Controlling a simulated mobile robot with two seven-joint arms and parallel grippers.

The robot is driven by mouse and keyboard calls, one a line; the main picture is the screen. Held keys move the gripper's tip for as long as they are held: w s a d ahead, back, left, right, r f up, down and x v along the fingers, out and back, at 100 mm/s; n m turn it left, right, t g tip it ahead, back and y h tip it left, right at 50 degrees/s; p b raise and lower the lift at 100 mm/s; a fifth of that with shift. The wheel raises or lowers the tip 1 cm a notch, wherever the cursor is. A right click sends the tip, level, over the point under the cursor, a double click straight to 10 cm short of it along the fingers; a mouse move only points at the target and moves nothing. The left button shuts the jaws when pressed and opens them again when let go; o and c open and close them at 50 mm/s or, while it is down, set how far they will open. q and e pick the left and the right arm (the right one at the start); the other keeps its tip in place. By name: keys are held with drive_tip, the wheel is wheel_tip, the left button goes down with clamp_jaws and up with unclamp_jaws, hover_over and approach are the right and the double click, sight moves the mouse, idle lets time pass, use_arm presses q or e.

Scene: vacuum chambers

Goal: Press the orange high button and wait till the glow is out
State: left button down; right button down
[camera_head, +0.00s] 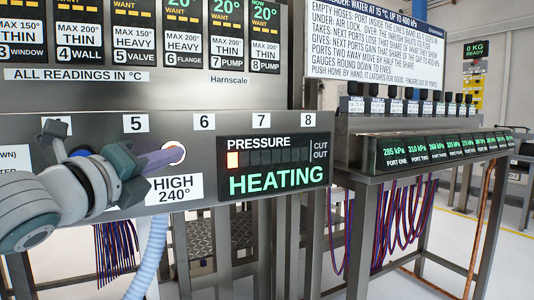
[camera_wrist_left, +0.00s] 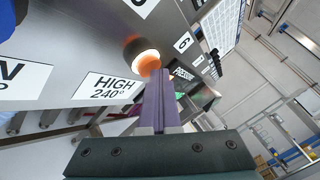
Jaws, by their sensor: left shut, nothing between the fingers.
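The orange high button (camera_wrist_left: 149,65) has a bright ring and an orange face in the left wrist view. In the head view it (camera_head: 173,153) sits above the HIGH 240° label (camera_head: 174,189), partly hidden by my left gripper (camera_head: 180,154). My left gripper's purple fingers are shut and empty, with their tips (camera_wrist_left: 160,73) at the button's edge in the wrist view. I cannot tell whether they touch or press it. The display (camera_head: 275,166) reads PRESSURE and HEATING, with one orange bar lit at its left. My right gripper is not in view.
Numbered labels run along the steel panel (camera_head: 130,205). A pale blue hose (camera_head: 150,262) hangs below it. To the right stands a metal bench (camera_head: 365,178) with several kPa gauges, and red and blue cables hang beneath it.

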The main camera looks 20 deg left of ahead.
use_arm(q)
drive_tip(key=shift+s+d, duration=0.1)
drive_tip(key=shift+s+d+p, duration=0.5)
drive_tip(key=shift+s+d, duration=0.1)
drive_tip(key=shift+d, duration=0.05)
drive_tip(key=shift+s+d+p, duration=0.7)
drive_tip(key=shift+s+d, duration=0.9)
drive_tip(key=shift+d, duration=0.3)
drive_tip(key=shift+r, duration=0.1)
